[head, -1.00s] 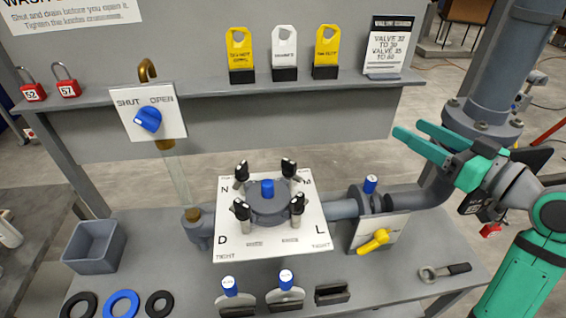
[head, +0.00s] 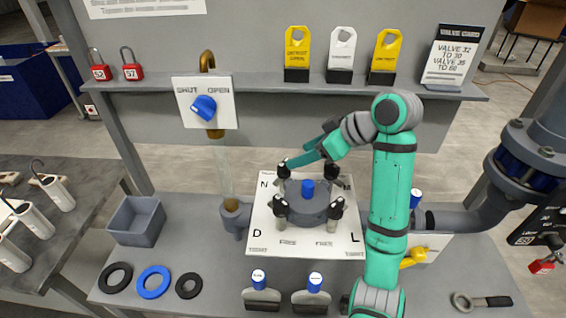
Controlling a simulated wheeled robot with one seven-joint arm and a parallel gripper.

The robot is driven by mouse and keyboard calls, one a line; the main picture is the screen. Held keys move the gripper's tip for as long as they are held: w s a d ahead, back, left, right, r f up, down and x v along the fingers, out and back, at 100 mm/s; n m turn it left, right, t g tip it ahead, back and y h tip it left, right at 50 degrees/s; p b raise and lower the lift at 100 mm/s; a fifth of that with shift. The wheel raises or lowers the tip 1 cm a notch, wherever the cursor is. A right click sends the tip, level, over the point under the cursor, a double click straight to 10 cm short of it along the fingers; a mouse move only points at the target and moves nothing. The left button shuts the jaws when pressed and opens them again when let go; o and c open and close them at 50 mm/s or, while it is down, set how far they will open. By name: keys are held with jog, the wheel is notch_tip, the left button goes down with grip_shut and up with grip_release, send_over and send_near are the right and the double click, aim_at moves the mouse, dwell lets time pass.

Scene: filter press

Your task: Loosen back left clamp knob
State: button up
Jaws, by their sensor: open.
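The back left clamp knob (head: 283,171) is black on a metal post, beside the letter N on the white plate (head: 262,222). It stands at the back left of the grey round cover (head: 306,200), which has a blue cap (head: 307,188) in its middle. My gripper (head: 296,157) is open, its green fingers pointing left and down. The near finger's tip appears right at or just behind the top of this knob; I cannot tell whether they touch. The other knobs are the back right (head: 331,171), front left (head: 280,208) and front right (head: 337,205).
A shelf (head: 265,88) with tags and red padlocks runs behind. A blue-handled valve panel (head: 204,103) hangs at the left above a clear tube. A grey bin (head: 137,221), rings and blue-topped holders lie around the plate. My arm covers part of the right pipe.

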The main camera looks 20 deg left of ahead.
aim_at(284, 163)
jog(key=x, duration=0.9)
